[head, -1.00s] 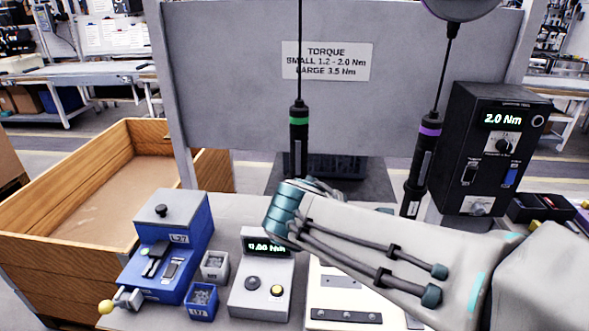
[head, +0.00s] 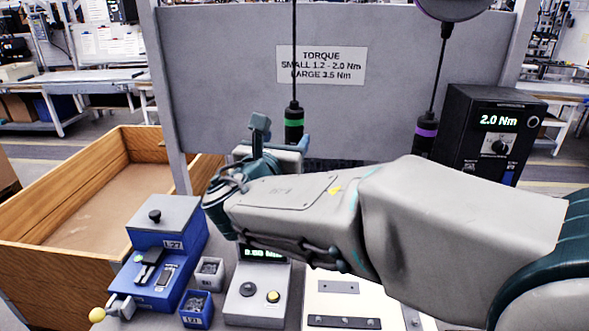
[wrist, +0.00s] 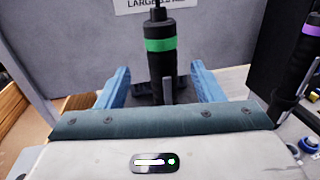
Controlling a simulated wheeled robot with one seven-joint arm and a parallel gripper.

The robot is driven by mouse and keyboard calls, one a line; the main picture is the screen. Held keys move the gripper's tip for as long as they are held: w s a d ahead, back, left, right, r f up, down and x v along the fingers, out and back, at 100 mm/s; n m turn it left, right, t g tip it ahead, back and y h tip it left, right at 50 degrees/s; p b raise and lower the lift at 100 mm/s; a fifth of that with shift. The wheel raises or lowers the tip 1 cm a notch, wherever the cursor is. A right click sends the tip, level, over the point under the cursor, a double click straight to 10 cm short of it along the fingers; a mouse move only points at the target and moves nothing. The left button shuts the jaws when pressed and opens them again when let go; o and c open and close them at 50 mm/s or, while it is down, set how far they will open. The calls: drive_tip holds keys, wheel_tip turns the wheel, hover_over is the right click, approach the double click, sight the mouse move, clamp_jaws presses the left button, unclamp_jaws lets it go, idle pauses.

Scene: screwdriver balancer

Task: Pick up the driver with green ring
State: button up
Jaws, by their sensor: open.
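The driver with the green ring (head: 293,132) is black and hangs upright on a cable in front of the grey panel. In the head view its lower part is hidden behind my gripper (head: 282,138). In the wrist view the driver (wrist: 160,62) stands between the two blue fingers of my gripper (wrist: 161,88), with a visible gap on each side. My gripper is open and is not closed on it. A second black driver with a purple ring (head: 427,130) hangs to the right; it also shows at the right edge of the wrist view (wrist: 302,50).
A black controller box (head: 490,130) reading 2.0 Nm stands right of the purple-ringed driver. A blue fixture (head: 165,250), small bins and a grey display unit (head: 256,292) are on the bench below. A wooden crate (head: 70,240) is at left.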

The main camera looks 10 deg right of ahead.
sight(296, 128)
drive_tip(key=x, duration=0.2)
drive_tip(key=p+x, duration=0.1)
drive_tip(key=x, duration=0.5)
drive_tip(key=shift+w+d+f, duration=0.15)
drive_tip(key=shift+f, duration=0.2)
clamp_jaws()
drive_tip(key=shift+r, duration=0.15)
